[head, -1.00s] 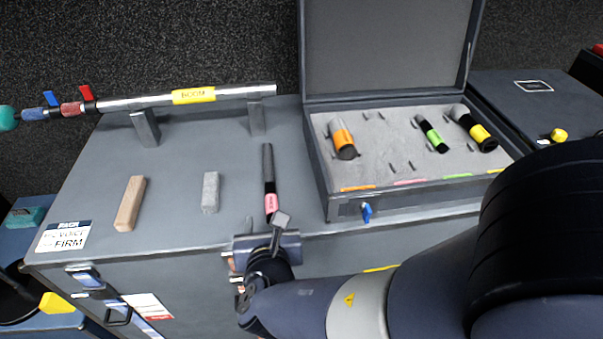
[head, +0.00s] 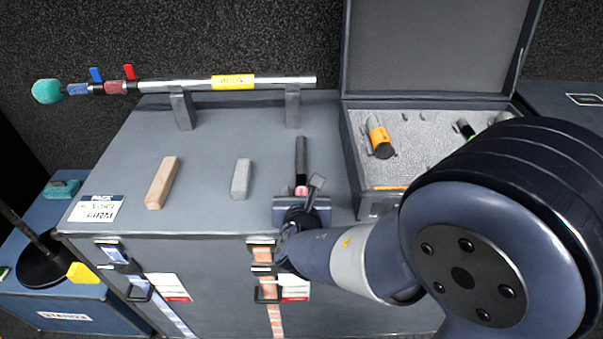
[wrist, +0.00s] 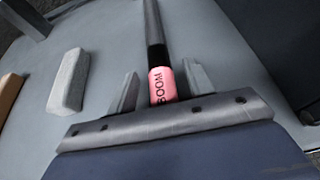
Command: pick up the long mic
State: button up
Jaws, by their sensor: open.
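The long mic (head: 301,158) is a slim dark rod with a pink band at its near end, lying on the grey case top. My gripper (head: 305,194) is at the mic's near end and partly hides the pink band in the head view. In the wrist view my gripper (wrist: 161,88) is open, with one finger on each side of the pink band and a gap on both sides. It is not gripping the mic.
A grey block (head: 241,179) and a wooden block (head: 161,183) lie left of the mic. A boom pole (head: 195,85) rests on two stands behind. An open foam-lined case (head: 430,102) holding short mics stands to the right, partly hidden by my arm.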

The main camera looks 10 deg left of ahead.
jog(key=shift+w+f, duration=0.15)
jog(key=shift+w, duration=0.2)
jog(key=shift+c, duration=0.2)
grip_shut()
